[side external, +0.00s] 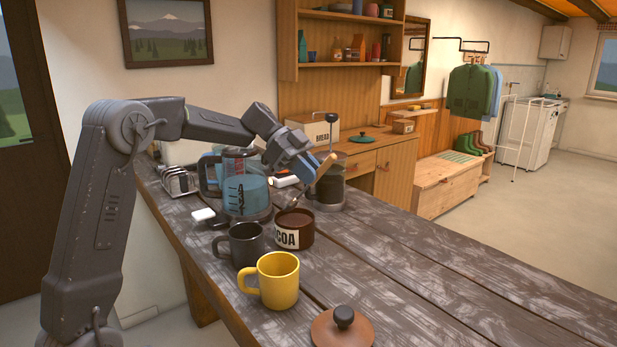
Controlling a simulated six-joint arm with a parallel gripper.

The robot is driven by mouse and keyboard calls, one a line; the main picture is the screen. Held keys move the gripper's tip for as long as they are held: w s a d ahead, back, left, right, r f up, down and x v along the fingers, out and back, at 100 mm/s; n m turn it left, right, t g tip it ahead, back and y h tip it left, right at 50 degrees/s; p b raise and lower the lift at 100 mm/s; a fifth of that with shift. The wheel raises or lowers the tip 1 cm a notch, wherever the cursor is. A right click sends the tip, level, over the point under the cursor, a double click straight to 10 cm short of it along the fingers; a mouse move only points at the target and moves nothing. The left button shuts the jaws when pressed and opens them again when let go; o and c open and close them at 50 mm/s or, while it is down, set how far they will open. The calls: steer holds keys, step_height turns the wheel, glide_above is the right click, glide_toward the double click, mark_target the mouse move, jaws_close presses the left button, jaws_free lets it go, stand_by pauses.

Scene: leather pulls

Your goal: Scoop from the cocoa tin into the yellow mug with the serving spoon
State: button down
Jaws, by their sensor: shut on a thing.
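The cocoa tin (293,239) is brown with a cream label and stands open on the wooden table. The yellow mug (278,283) stands upright nearer the camera, in front of the tin. My gripper (314,170) is above and behind the tin, shut on the serving spoon (325,169). The spoon's wooden handle is tilted, and its metal end slants down to the left toward the tin's mouth. I cannot tell whether the bowl is inside the tin or just above it, or whether it carries cocoa. The inside of the mug shows no clear contents.
A dark mug (246,244) stands close to the left of the tin. A glass jug (245,187) and a French press (327,193) stand behind. A brown lid with a black knob (343,317) lies at the front. The table (430,270) is clear to the right.

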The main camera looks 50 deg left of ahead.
steer(key=s+d+r+n+y, duration=0.2)
steer(key=d+y, duration=0.6)
steer(key=d, duration=0.5)
steer(key=shift+s+r+n, duration=0.2)
steer(key=shift+s+n, duration=0.5)
steer(key=shift+n, duration=0.4)
steer(key=shift+d, duration=0.1)
steer(key=d, duration=0.1)
steer(key=s+d+t+y, duration=0.1)
steer(key=d, duration=0.1)
steer(key=shift+s+d+r+t+y, duration=0.15)
steer(key=shift+s+r+t+y, duration=0.15)
steer(key=shift+t, duration=0.1)
steer(key=shift+s+d+m+t+y, duration=0.2)
steer(key=shift+s+d+t+y, duration=0.1)
steer(key=shift+s+t+y, duration=0.25)
steer(key=shift+s+d+m+t+y, duration=0.25)
steer(key=shift+s+d+t, duration=0.1)
steer(key=shift+s, duration=0.25)
